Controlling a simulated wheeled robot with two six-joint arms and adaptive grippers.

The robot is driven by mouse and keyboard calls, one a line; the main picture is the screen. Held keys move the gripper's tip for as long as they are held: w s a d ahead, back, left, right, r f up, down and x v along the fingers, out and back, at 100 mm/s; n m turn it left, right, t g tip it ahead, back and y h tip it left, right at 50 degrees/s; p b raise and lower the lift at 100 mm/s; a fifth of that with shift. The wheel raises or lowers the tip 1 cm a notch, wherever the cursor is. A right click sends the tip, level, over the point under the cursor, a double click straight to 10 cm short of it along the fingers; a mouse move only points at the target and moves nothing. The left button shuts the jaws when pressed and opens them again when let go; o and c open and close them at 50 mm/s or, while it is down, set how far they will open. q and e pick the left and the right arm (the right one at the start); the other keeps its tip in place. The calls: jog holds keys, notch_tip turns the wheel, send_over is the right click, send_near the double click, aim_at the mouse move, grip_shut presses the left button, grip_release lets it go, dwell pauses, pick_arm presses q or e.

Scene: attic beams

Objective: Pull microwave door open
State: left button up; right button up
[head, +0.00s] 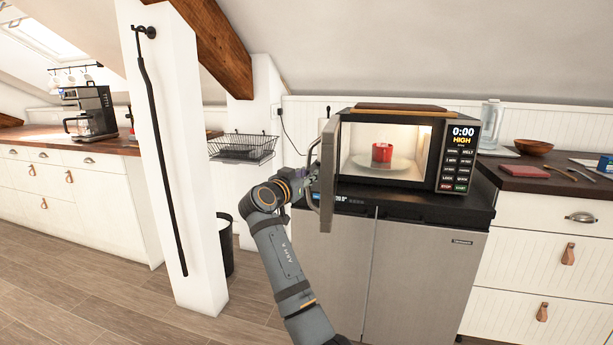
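The black microwave (392,112) stands on a dark-topped steel unit, its lit interior facing me. Its door (328,178) is swung wide open on the left side and shows nearly edge-on. A red mug-like object (381,153) sits on the glass plate (388,166) inside. My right gripper (311,180) is at the outer face of the door, on its left side, close to the handle. The fingertips are small and partly hidden there, so I cannot tell whether they grip or touch. My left gripper is not in view.
A wooden board (402,107) lies on the microwave. The steel unit (417,275) stands below. A white post (185,170) with a black rail and a wire basket (238,148) are to the left. A counter with a wooden bowl (533,147) is at right. Floor at left is clear.

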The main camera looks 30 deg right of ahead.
jog(key=shift+s+a, duration=0.2)
jog(key=shift+a, duration=0.2)
jog(key=v, duration=1.1)
jog(key=shift+a, duration=0.1)
